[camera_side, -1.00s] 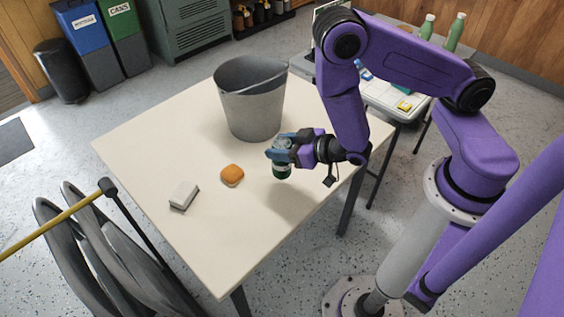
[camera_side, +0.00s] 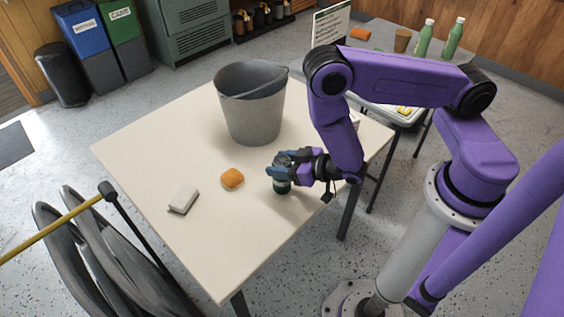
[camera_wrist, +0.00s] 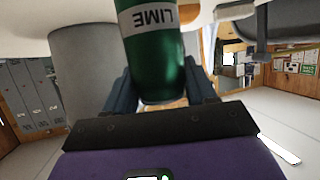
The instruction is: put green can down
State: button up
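The green can (camera_side: 281,187) is upright between the fingers of my gripper (camera_side: 283,168), over the right part of the cream table (camera_side: 215,250). In the wrist view, which is upside down, the can (camera_wrist: 158,60) shows a white label reading LIME. The fingers of my gripper (camera_wrist: 160,85) are shut on it from both sides. The can's lower end is at or very close to the tabletop. I cannot tell whether it touches.
A grey bucket (camera_side: 252,115) stands behind the can on the table. The table's front is clear. A second table with green bottles (camera_side: 425,38) stands beyond.

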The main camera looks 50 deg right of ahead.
jog(key=o, duration=0.3)
jog(key=shift+r, duration=0.15)
jog(key=v, duration=0.7)
jog(key=shift+s+r, duration=0.1)
jog(key=shift+s, duration=0.05)
jog(key=s+a+r+n+g, duration=0.3)
jog(key=s+a+r+g, duration=0.5)
jog(key=s+g, duration=0.25)
jog(key=s+d+r+n+g+h, duration=0.1)
jog(key=s+d+r+n, duration=0.1)
jog(key=d+r, duration=0.3)
jog(key=s+d+r+n+g+h, duration=0.1)
jog(key=s+d+r+n+h, duration=0.1)
jog(key=d+r, duration=0.4)
jog(key=s+d+n, duration=0.1)
jog(key=n, duration=0.1)
jog(key=shift+s+r+n, duration=0.15)
jog(key=shift+s+n, duration=0.05)
jog(key=shift+n, duration=0.1)
